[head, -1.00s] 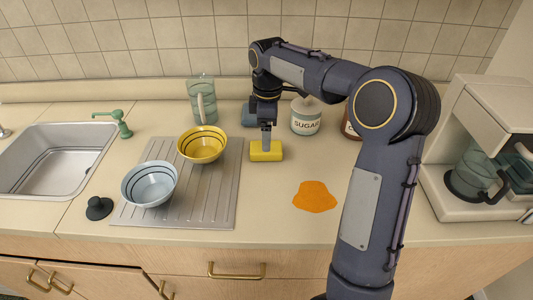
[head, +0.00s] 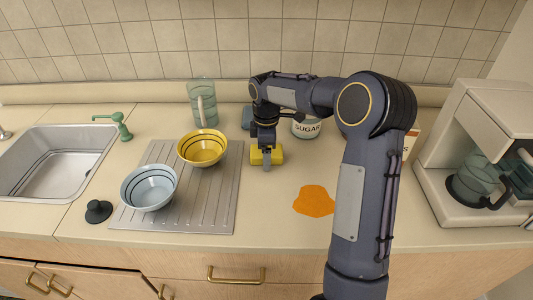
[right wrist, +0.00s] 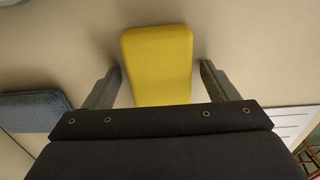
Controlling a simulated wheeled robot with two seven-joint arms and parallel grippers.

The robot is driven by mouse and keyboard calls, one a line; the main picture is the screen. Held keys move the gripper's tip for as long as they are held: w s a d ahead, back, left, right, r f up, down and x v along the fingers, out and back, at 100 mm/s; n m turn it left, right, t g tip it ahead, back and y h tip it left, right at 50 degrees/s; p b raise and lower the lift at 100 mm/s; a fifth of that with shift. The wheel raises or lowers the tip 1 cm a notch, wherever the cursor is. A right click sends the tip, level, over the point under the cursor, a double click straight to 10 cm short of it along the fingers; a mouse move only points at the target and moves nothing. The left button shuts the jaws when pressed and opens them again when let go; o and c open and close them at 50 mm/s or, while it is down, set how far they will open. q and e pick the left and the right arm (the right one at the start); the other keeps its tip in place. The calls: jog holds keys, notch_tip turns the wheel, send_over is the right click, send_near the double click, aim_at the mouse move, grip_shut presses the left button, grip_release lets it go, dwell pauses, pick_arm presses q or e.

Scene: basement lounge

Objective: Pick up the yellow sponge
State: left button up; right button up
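The yellow sponge (head: 277,155) lies on the counter just right of the ribbed draining board in the head view. It also shows in the right wrist view (right wrist: 158,60), between the two fingers. My right gripper (head: 267,160) is over the sponge and hides part of it. In the right wrist view my right gripper (right wrist: 160,82) is open, with a finger on each side of the sponge and a small gap at both sides. My left gripper is not in view.
A yellow bowl (head: 203,147) and a pale blue bowl (head: 149,187) stand on the draining board (head: 215,205). A blue sponge (right wrist: 38,110) lies nearby. The sugar jar (head: 307,129) stands behind. An orange spill (head: 314,201) lies in front, right. A coffee maker (head: 470,160) is farther right.

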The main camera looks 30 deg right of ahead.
jog(key=c, duration=0.9)
jog(key=shift+c, duration=0.3)
jog(key=shift+r, duration=0.55)
notch_tip(320, 180, up, 2)
jog(key=shift+r, duration=0.25)
jog(key=s+a+r+b, duration=0.1)
jog(key=s+a+r, duration=0.8)
jog(key=s, duration=0.1)
jog(key=shift+s+r, duration=0.25)
jog(key=shift+s, duration=0.1)
jog(key=shift+a, duration=0.1)
